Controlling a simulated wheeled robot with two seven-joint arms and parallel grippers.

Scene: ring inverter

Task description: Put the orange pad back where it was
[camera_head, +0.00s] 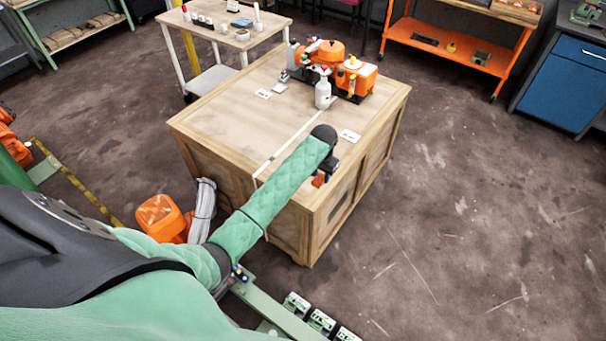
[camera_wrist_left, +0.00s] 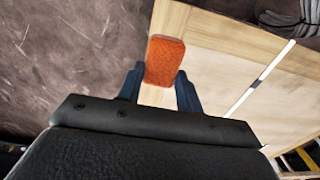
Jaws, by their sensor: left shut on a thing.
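The orange pad (camera_wrist_left: 165,58) is a small rounded block, held between the two dark fingers of my left gripper (camera_wrist_left: 159,76) in the left wrist view. In the head view the pad (camera_head: 318,181) shows as a small orange patch below the dark left gripper (camera_head: 327,170). The gripper is over the near right part of the wooden crate table (camera_head: 225,125), close to its front edge. The left arm hides part of the tabletop. I cannot tell whether the pad touches the wood. My right gripper is not in view.
An orange machine (camera_head: 325,52) and a white bottle (camera_head: 322,94) stand at the table's back. White cards (camera_head: 350,136) (camera_head: 263,94) lie on the top, and a pale strip (camera_head: 285,148) crosses it. The floor to the right is clear.

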